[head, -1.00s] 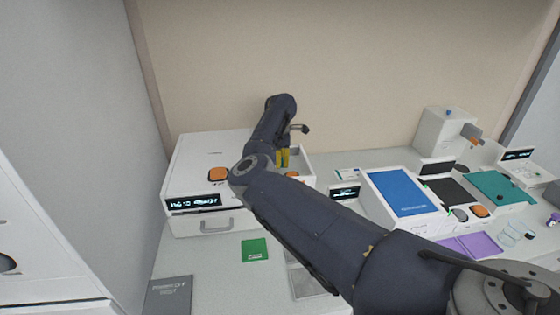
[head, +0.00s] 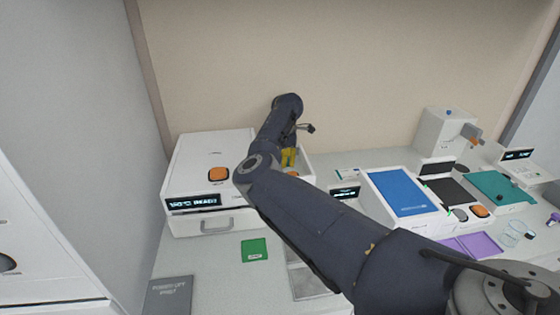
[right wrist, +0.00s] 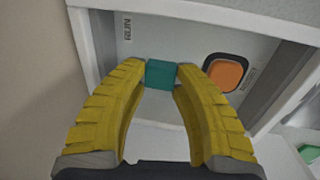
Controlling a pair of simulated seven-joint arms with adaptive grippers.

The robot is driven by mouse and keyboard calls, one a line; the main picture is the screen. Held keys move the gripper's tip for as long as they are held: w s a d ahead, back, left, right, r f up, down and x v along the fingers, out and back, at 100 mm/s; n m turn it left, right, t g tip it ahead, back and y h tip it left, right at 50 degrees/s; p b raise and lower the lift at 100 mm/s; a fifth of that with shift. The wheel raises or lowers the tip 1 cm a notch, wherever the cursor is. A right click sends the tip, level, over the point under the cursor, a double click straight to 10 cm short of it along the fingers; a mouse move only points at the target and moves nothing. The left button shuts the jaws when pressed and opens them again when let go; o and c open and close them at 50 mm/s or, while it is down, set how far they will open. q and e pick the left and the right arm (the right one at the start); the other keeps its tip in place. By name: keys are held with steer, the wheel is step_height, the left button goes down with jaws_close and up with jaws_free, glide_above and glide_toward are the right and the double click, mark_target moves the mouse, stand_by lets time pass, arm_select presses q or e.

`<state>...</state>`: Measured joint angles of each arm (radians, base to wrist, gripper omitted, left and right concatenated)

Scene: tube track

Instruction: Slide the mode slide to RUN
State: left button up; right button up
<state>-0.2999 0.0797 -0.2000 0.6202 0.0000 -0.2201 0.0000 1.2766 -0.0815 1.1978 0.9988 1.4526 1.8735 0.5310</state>
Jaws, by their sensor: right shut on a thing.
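The mode slide's teal knob (right wrist: 160,74) shows in the right wrist view between the two yellow fingertips. My right gripper (right wrist: 161,73) is shut on it, one finger at each side. The word RUN (right wrist: 127,27) is printed on the white panel, up and left of the knob. In the head view my right gripper (head: 288,158) is at the right rear of a white machine (head: 188,150); the knob is hidden there. My left gripper is in no view.
An orange button (right wrist: 225,73) sits on the panel right of the knob, between grey side walls. The machine has a lit display (head: 193,202). A green card (head: 254,249) lies in front. A blue-topped unit (head: 405,192) stands right, beyond my arm.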

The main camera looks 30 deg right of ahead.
steer(key=shift+s+d+f, duration=0.1)
steer(key=shift+s+d, duration=0.25)
steer(key=shift+d, duration=0.3)
steer(key=shift+s+d+f, duration=0.1)
steer(key=shift+s+d, duration=0.2)
steer(key=shift+d, duration=0.35)
steer(key=o, duration=0.7)
steer(key=shift+d+r, duration=0.1)
steer(key=shift+r, duration=3.6)
